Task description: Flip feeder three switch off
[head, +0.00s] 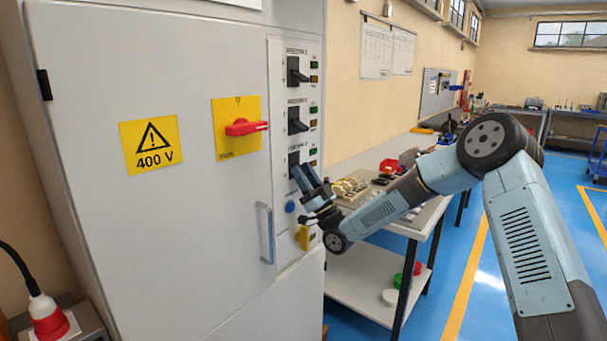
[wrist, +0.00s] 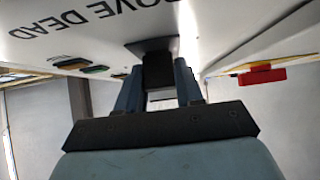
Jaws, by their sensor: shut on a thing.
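The grey cabinet's narrow panel carries a column of three black feeder switches. The top switch (head: 295,71) and the middle switch (head: 296,120) are clear of my gripper. The lowest, the feeder three switch (head: 293,159), is partly hidden behind my gripper (head: 307,180). In the wrist view my gripper (wrist: 160,82) has its two blue fingers on either side of the dark switch handle (wrist: 157,68), shut on it. The handle's exact position is hard to read.
A red rotary handle (head: 246,127) on a yellow plate sits left of the switches. A blue button (head: 290,207) and a yellow part (head: 303,237) lie below. A cabinet door handle (head: 266,233) sticks out nearby. A workbench (head: 431,198) with loose parts stands to the right.

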